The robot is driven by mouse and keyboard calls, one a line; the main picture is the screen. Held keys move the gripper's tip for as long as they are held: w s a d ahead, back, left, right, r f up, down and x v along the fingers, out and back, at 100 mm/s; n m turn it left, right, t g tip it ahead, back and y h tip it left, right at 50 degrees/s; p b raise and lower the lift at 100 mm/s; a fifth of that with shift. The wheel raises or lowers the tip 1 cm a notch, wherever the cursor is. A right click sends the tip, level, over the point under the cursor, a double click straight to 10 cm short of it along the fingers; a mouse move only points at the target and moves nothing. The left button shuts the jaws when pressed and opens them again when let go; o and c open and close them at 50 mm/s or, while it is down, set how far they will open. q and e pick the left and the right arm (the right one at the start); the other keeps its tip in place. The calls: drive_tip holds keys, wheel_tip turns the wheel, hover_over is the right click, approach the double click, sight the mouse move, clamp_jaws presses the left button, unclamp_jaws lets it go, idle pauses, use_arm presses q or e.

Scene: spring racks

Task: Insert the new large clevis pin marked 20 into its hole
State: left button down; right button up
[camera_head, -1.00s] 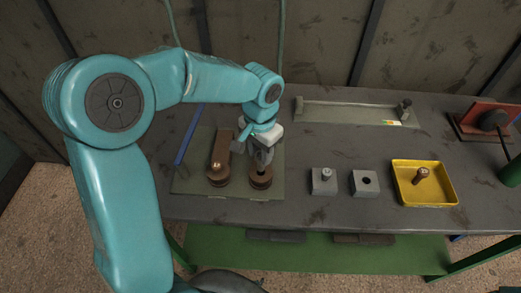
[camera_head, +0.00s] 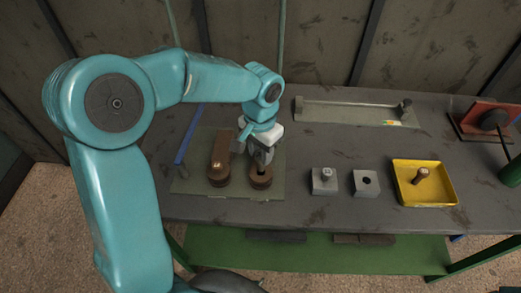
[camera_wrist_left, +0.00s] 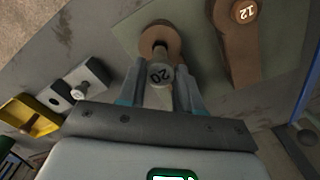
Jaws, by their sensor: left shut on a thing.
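My left gripper (camera_head: 262,160) is over the round brown boss (camera_head: 261,182) on the work plate. In the left wrist view the gripper (camera_wrist_left: 160,82) is shut on the large clevis pin marked 20 (camera_wrist_left: 160,76), with its grey numbered head facing the camera. The pin lines up closely with the brown boss (camera_wrist_left: 160,36), whose dark opening shows just beyond it. Fingers and pin head hide the pin's lower end, so I cannot tell how deep it sits. A brown arm-shaped part (camera_head: 221,155) stands beside the boss; the wrist view shows it marked 12 (camera_wrist_left: 243,12). My right gripper is not in view.
To the right are a grey block with a pin (camera_head: 324,182), a grey block with an empty hole (camera_head: 366,184) and a yellow tray (camera_head: 447,196) holding a brown pin (camera_head: 422,176). A long fixture (camera_head: 350,112) lies behind. The bench between is clear.

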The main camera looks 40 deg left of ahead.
sight(260, 170)
use_arm(q)
drive_tip(key=shift+f+b, duration=2.2)
drive_tip(key=shift+f, duration=0.5)
drive_tip(key=c, duration=0.7)
unclamp_jaws()
wheel_tip(260, 170, up, 16)
drive_tip(key=shift+r+p, duration=0.2)
drive_tip(key=shift+p, duration=0.35)
drive_tip(key=shift+s, duration=0.1)
